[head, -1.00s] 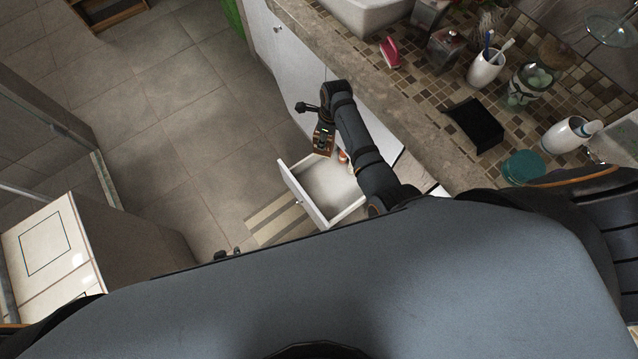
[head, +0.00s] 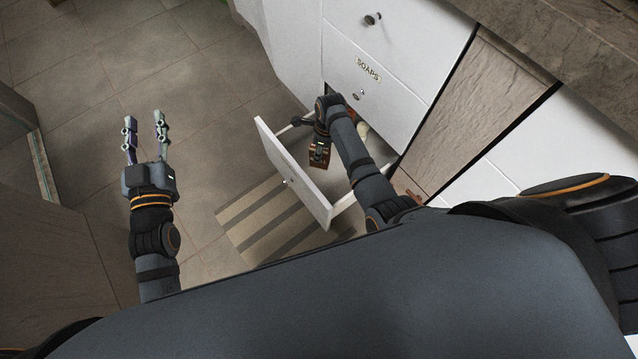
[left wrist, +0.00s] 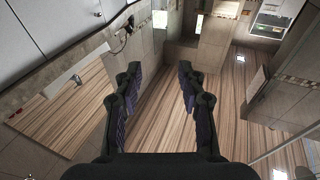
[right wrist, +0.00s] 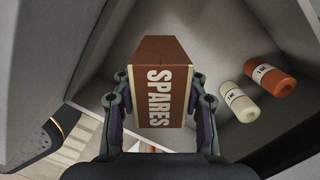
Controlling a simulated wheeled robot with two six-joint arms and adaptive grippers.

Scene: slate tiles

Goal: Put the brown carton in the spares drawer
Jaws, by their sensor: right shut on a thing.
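The brown carton (right wrist: 165,85) has a cream label reading SPARES. My right gripper (right wrist: 160,98) is shut on it, one finger on each side. In the head view my right gripper (head: 319,152) points down over the pulled-out white drawer (head: 290,172); brown shows around it. The marking on that drawer's front is too small to read. The right wrist view shows the carton over the drawer's grey inside; I cannot tell whether it touches the bottom. My left gripper (head: 145,133) is open and empty, left of the drawer; its spread fingers also show in the left wrist view (left wrist: 157,90).
A cream roll (right wrist: 238,102) and an orange roll (right wrist: 270,79) lie in the drawer beside the carton. A closed drawer labelled SOAPS (head: 368,68) is above. A striped mat (head: 265,215) lies on the tiles. The floor around my left gripper is clear.

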